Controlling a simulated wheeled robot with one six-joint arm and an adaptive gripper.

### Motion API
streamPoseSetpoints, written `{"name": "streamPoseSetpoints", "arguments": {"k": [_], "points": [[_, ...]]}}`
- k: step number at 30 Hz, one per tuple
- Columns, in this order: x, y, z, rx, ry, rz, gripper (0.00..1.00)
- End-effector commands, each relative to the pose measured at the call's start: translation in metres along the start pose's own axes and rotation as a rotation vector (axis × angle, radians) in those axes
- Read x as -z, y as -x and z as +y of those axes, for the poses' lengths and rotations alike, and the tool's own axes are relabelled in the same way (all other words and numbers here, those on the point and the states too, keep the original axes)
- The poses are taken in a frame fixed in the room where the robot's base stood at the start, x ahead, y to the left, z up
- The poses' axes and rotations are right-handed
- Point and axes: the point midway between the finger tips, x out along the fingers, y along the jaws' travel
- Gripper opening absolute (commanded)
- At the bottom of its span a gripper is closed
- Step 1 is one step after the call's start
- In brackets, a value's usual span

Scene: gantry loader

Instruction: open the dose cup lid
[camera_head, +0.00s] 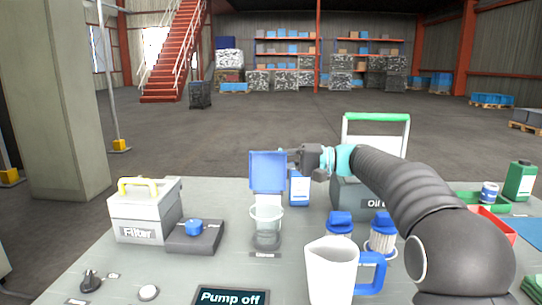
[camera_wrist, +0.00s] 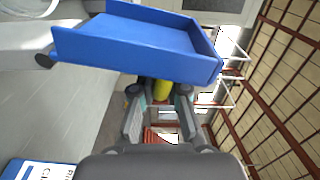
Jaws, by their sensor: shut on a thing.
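The dose cup (camera_head: 266,222) is a clear cup standing on the grey table, left of the white jug. Its blue lid (camera_head: 268,168) stands up steeply above the cup's rim, swung open. In the wrist view the lid (camera_wrist: 140,42) is a large blue tray shape across the top, just beyond my fingers. My gripper (camera_head: 284,154) reaches in from the right to the lid's upper right edge and is shut on it. In the wrist view my gripper's fingertips (camera_wrist: 160,92) are close to the lid's underside; the exact contact is partly hidden.
Left of the cup are a grey pad with a blue knob (camera_head: 194,228) and the Filter box (camera_head: 146,212). A white jug with a blue handle (camera_head: 331,270) and blue-capped filters (camera_head: 382,238) stand at front right. A blue-white carton (camera_head: 299,188) is behind, below my gripper.

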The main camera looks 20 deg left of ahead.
Motion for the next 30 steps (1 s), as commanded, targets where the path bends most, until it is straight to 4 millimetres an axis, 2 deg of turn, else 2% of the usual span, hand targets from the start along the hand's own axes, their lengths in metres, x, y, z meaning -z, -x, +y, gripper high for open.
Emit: {"name": "streamPoseSetpoints", "arguments": {"k": [5,6,8,20,23,30], "points": [[0.001,0.000,0.003,-0.002,-0.001,0.004,0.00],[0.001,0.000,0.003,-0.002,-0.001,0.004,0.23],[0.001,0.000,0.003,-0.002,-0.001,0.003,0.37],[0.001,0.006,0.002,-0.001,0.001,0.003,0.37],[0.001,0.018,0.002,-0.001,0.001,0.004,0.37],[0.001,0.065,0.002,-0.002,0.000,0.006,0.37]]}}
